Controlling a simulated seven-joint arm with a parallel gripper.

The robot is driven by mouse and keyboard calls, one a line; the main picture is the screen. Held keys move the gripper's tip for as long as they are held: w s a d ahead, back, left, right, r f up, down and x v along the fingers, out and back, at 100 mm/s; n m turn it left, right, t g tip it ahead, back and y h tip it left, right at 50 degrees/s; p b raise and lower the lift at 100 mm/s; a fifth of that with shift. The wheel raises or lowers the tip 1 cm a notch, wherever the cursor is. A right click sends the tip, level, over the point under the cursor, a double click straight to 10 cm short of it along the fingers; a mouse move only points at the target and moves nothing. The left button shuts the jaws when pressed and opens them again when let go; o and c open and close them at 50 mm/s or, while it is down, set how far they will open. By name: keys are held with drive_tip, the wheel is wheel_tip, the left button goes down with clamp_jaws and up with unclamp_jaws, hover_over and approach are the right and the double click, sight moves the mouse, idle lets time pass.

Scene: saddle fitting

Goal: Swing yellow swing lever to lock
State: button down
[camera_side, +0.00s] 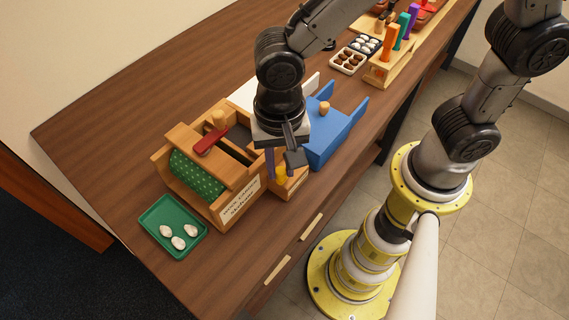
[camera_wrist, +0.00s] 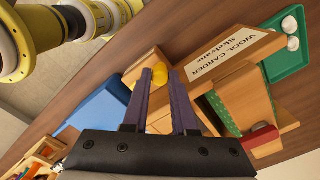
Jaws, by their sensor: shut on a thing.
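The yellow swing lever (camera_side: 281,178) shows at the front of the wooden wool carder (camera_side: 239,208), mostly hidden behind my gripper in the side view. In the wrist view the lever (camera_wrist: 160,71) shows as a rounded yellow end between the purple fingertips. My gripper (camera_side: 276,172) points down there, and its fingers (camera_wrist: 160,80) are shut on the lever, one on each side. The lever's pivot and lower part are hidden, so I cannot tell its exact angle. The carder has a green dotted drum (camera_side: 195,181) and a red piece (camera_side: 211,140) on top.
A green tray (camera_side: 153,236) with white lumps lies left of the carder. A blue part (camera_side: 328,139) with a wooden knob stands close to my gripper's right. A rack (camera_side: 379,75) of coloured handles and a tray of brown lumps (camera_side: 348,60) are at the back.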

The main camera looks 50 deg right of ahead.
drive_tip(key=shift+w+r+m, duration=0.1)
drive_tip(key=shift+w+m, duration=0.1)
drive_tip(key=shift+m, duration=0.1)
drive_tip(key=c, duration=0.7)
unclamp_jaws()
drive_tip(key=shift+s, duration=0.1)
